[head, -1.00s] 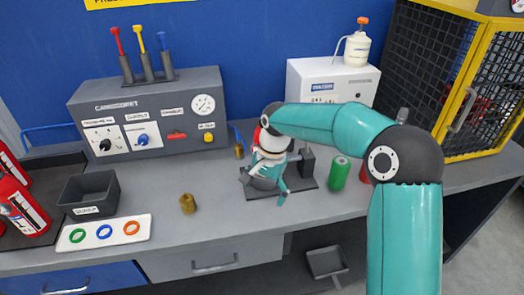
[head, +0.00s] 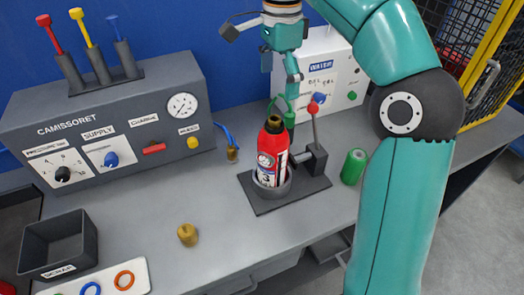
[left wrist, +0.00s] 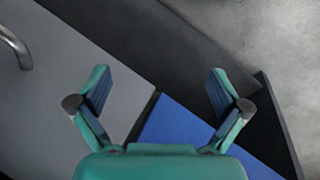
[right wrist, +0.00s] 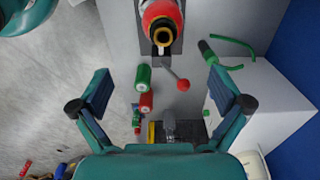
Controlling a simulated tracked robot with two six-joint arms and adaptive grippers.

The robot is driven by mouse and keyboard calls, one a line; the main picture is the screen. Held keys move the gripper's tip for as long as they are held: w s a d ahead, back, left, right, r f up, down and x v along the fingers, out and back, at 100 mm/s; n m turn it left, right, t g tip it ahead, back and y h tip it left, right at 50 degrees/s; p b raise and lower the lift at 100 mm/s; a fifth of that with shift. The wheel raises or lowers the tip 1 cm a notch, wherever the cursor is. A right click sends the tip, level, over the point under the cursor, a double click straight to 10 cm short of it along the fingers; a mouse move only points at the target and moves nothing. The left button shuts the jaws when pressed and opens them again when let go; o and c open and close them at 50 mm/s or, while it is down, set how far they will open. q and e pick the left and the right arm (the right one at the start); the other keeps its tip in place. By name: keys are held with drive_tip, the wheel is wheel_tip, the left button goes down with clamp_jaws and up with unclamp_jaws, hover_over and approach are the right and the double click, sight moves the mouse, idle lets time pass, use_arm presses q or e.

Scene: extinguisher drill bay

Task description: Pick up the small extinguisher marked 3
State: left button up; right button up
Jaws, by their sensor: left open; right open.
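The small red extinguisher marked 3 (head: 272,155) stands upright in a round cup on a dark base plate (head: 318,184), beside a lever with a red knob (head: 314,98). Its brass neck is bare on top. It also shows at the top of the right wrist view (right wrist: 160,18), partly cut off. My right gripper (head: 262,50) is open and empty, above and behind the extinguisher, apart from it. In the right wrist view its fingers (right wrist: 160,88) are spread wide. My left gripper (left wrist: 160,88) is open and empty in its wrist view, with grey and blue drawer fronts below.
A green can (head: 353,166) stands right of the base plate. A brass fitting (head: 187,235) is on the bench. The control panel (head: 110,130) is at the left, a black bin (head: 60,243) in front. A white box (head: 330,75) is behind.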

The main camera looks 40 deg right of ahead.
sight(276, 120)
wheel_tip(276, 120, down, 11)
drive_tip(key=shift+r+b, duration=0.2)
drive_tip(key=shift+b, duration=1)
drive_tip(key=shift+w+f, duration=0.15)
drive_tip(key=shift+f, duration=1.3)
drive_tip(key=shift+w+f, duration=0.15)
drive_tip(key=shift+f, duration=1.3)
drive_tip(key=c, duration=1.5)
drive_tip(key=shift+r, duration=0.1)
drive_tip(key=shift+c, duration=1.1)
drive_tip(key=shift+r, duration=0.15)
